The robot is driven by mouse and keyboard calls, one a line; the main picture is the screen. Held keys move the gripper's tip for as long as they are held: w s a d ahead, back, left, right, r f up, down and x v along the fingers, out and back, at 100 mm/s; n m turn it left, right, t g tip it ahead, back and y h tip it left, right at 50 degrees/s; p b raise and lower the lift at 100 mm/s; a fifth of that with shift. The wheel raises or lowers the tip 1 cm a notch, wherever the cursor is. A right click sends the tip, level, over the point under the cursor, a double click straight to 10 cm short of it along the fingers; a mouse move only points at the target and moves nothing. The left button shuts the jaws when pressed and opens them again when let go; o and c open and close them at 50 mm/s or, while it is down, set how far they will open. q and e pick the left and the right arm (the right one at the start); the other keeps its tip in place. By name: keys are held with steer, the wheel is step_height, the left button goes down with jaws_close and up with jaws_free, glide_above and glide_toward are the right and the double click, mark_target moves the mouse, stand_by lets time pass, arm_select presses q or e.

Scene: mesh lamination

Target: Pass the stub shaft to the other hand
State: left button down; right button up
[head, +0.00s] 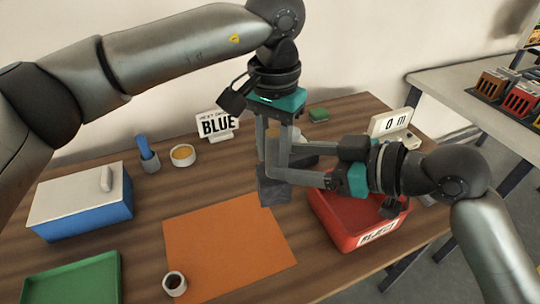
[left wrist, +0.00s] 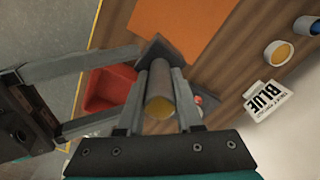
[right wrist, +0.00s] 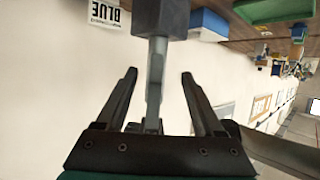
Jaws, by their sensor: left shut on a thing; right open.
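The stub shaft (left wrist: 160,98) is a grey cylinder with a brass-coloured end; it sits between the fingers of my left gripper (left wrist: 158,110), which is shut on it. A dark grey square block (head: 273,187) shows at its lower end, seemingly part of it, above the table. My left gripper (head: 274,168) points down in the head view. My right gripper (head: 292,165) comes in from the right, open. In the right wrist view, its fingers (right wrist: 160,75) stand apart on either side of a grey bar, probably a left finger. Contact cannot be told.
Below is a wooden table with an orange mat (head: 225,245) and a red reject bin (head: 335,225). A blue box with a white lid (head: 85,210), a green tray (head: 70,280), small cups and a BLUE sign (head: 218,125) stand left and behind. A scale (head: 390,122) stands at right.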

mark_target(276, 159)
arm_select(q)
steer(key=shift+r, duration=0.1)
arm_select(e)
steer(key=shift+x, duration=2.8)
steer(key=c, duration=1)
steer(key=shift+s, duration=0.1)
jaws_close()
arm_select(q)
steer(key=shift+w, duration=0.1)
arm_select(e)
steer(key=shift+a, duration=0.1)
steer(key=shift+s, duration=0.1)
arm_select(q)
steer(key=c, duration=0.8)
jaws_free()
steer(key=shift+c, duration=0.2)
arm_select(e)
steer(key=shift+r, duration=0.1)
arm_select(q)
steer(key=o, duration=0.3)
steer(key=shift+d, duration=0.1)
steer(key=shift+o, duration=0.2)
